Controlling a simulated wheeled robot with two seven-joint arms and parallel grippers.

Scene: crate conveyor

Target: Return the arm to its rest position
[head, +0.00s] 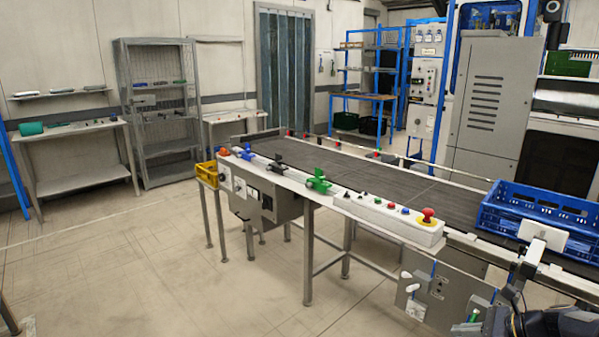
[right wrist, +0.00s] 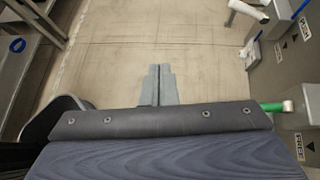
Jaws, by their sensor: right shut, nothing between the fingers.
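My right gripper shows in the right wrist view (right wrist: 158,72). Its two grey fingers are together with nothing between them, above bare floor. In the head view my dark right arm is at the bottom right corner, in front of the conveyor's near side. My left arm and gripper are not in view.
The conveyor (head: 400,187) runs across the right half, with a red stop button (head: 428,214) on its near rail. A blue crate (head: 490,217) sits on the belt at right, close to my right arm. The floor (head: 150,270) at left is clear.

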